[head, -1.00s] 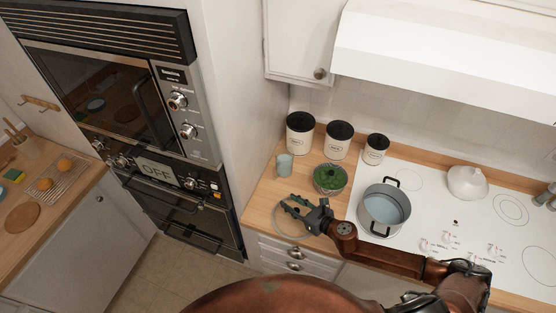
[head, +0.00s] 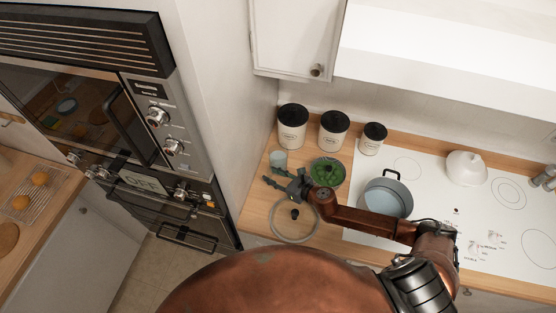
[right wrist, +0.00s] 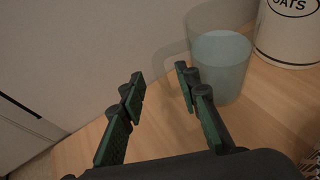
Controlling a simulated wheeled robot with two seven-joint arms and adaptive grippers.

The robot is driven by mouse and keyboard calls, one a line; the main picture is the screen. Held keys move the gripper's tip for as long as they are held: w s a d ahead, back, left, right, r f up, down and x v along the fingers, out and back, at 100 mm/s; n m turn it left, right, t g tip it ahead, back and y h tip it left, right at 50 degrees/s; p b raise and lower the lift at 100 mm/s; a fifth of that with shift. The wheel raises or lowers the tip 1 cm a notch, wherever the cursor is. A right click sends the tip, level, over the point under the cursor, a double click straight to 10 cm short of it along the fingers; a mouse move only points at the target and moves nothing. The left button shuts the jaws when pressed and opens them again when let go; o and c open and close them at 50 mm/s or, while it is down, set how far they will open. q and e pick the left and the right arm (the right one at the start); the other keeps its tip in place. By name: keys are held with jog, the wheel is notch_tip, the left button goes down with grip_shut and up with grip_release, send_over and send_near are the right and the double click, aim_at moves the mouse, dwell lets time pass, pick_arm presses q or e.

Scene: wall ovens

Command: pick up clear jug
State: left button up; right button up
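My right gripper (head: 272,177) reaches over the counter from the right, close in front of the jug. In the right wrist view its green-padded fingers (right wrist: 158,82) are apart with nothing between them. My left gripper is not in view.
A green-filled bowl (head: 327,172) stands right of the jug. A glass lid (head: 294,231) lies in front, below my right gripper. Black-lidded canisters (head: 292,126) line the back. A pot (head: 386,196) stands on the white cooktop (head: 480,215). The oven wall (head: 215,100) is at left.

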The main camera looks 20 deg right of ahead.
aim_at(269, 174)
jog(key=x, duration=0.2)
jog(key=shift+w+f, duration=0.1)
jog(key=shift+w, duration=0.2)
jog(key=shift+w+a+f, duration=0.15)
jog(key=shift+w+a, duration=0.05)
grip_shut()
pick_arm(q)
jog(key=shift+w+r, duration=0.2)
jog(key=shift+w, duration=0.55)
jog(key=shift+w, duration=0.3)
